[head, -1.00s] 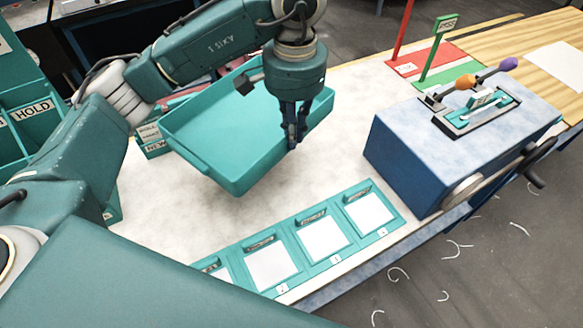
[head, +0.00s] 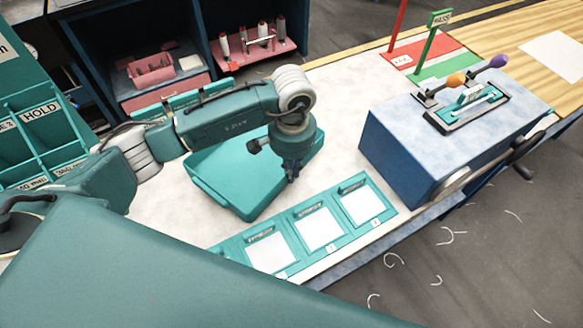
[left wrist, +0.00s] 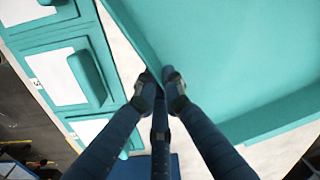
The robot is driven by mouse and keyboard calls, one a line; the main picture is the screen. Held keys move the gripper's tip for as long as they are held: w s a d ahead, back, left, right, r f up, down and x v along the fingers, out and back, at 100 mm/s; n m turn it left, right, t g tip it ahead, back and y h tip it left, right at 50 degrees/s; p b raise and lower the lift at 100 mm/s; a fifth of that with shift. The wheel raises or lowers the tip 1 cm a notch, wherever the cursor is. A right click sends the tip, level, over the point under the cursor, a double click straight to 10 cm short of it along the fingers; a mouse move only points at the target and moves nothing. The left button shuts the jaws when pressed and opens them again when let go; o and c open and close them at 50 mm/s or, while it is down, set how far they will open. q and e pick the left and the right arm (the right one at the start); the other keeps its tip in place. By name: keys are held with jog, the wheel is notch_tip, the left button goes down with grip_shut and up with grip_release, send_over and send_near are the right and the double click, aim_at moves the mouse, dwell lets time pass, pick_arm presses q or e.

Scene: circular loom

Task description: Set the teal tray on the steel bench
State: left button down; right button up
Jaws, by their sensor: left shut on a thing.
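The teal tray (head: 230,178) is empty and lies low over the pale steel bench (head: 152,215), behind the row of white cards. It looks level; whether its underside touches the bench cannot be told. My left gripper (head: 291,178) points down at the tray's right side, shut on its rim. In the left wrist view the fingers (left wrist: 160,82) pinch the wall of the tray (left wrist: 235,55). My arm hides part of the tray's back. My right gripper is not in view.
A teal card holder (head: 296,236) with white cards lies along the bench's front edge. A blue box with levers (head: 415,150) stands on the right. Teal HOLD bins (head: 40,125) stand at left. Shelves with pink trays (head: 255,48) are behind.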

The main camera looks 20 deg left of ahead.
pick_arm(q)
jog(key=c, duration=2.3)
grip_release()
jog(key=shift+f, duration=0.15)
jog(key=o, duration=0.4)
jog(key=shift+o, duration=0.2)
jog(key=shift+r, duration=0.35)
notch_tip(320, 180, up, 12)
jog(key=b, duration=0.4)
jog(key=shift+b, duration=0.4)
jog(key=shift+d+f, duration=0.1)
